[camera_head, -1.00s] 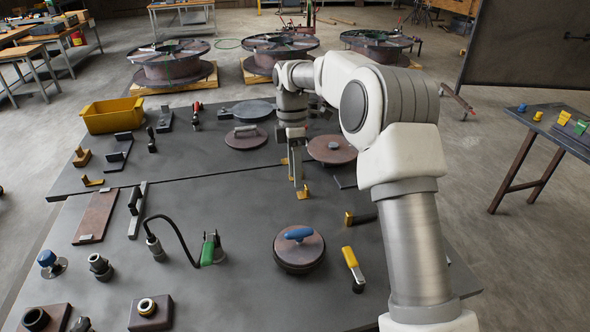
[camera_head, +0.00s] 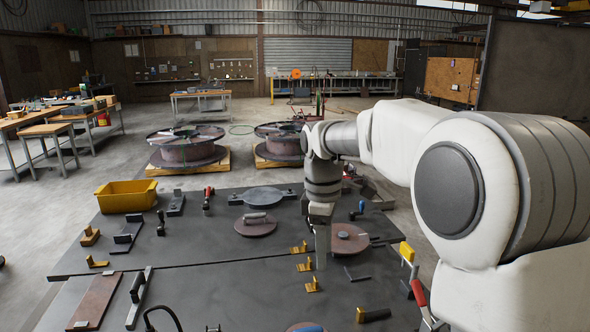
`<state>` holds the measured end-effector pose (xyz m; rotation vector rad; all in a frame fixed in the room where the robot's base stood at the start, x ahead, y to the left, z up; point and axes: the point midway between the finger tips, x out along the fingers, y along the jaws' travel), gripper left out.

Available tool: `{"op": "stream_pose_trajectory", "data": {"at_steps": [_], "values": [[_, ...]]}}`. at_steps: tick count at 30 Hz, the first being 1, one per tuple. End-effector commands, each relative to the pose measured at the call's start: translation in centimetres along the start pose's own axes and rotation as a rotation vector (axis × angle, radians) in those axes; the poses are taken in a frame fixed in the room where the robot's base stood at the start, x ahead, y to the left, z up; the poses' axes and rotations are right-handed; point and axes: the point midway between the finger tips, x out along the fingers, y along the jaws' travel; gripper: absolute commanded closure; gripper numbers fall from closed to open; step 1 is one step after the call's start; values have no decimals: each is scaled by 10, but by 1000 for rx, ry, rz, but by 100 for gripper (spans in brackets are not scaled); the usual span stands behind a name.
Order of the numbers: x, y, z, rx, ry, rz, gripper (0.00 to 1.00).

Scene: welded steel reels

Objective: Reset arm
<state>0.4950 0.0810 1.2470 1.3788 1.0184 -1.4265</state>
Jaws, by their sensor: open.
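My arm reaches in from the right, its white links large in the foreground. My gripper (camera_head: 321,255) points down over the far part of the dark steel table (camera_head: 215,272), to the right of the middle. It is open, and I see nothing held between its fingers. One finger largely hides the other from this side. A round rusty disc (camera_head: 352,238) lies just right of it, and small yellow brackets (camera_head: 305,266) stand just left of it. I cannot tell its exact height above the table.
A yellow bin (camera_head: 126,196) stands at the table's far left. Another disc with a handle (camera_head: 256,224) lies left of my gripper. Red- and yellow-handled tools (camera_head: 410,270) lie beside my arm. Large steel reels (camera_head: 186,147) rest on pallets behind the table.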

Motion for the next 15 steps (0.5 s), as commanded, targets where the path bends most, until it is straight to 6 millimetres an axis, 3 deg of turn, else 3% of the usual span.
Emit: {"op": "stream_pose_trajectory", "data": {"at_steps": [6, 15], "values": [[-31, -39, 34, 238, 35, 90, 40], [-50, -96, 79, 573, 124, 187, 40]]}}
